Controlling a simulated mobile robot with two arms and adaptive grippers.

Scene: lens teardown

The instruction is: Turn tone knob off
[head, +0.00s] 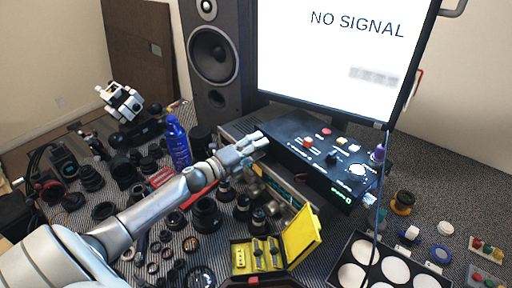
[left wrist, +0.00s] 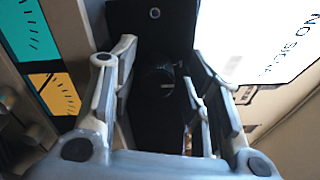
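The black control box (head: 318,165) stands below the monitor, with buttons and knobs on its top. My left gripper (head: 262,139) is at the left end of this box in the head view. In the left wrist view my left gripper (left wrist: 160,65) is open, its two fingers apart. A dark round knob (left wrist: 160,80) with a small light mark shows between the fingers, against a black surface. I see no clear contact with it. The head view does not show this knob, and I cannot read a tone label. My right gripper is not in view.
The monitor (head: 325,50) stands behind the box, and a speaker (head: 214,60) behind my left arm. A blue bottle (head: 177,142), several lens parts and an open yellow case (head: 301,232) crowd the table. A black tray (head: 339,270) with white discs is at the front right.

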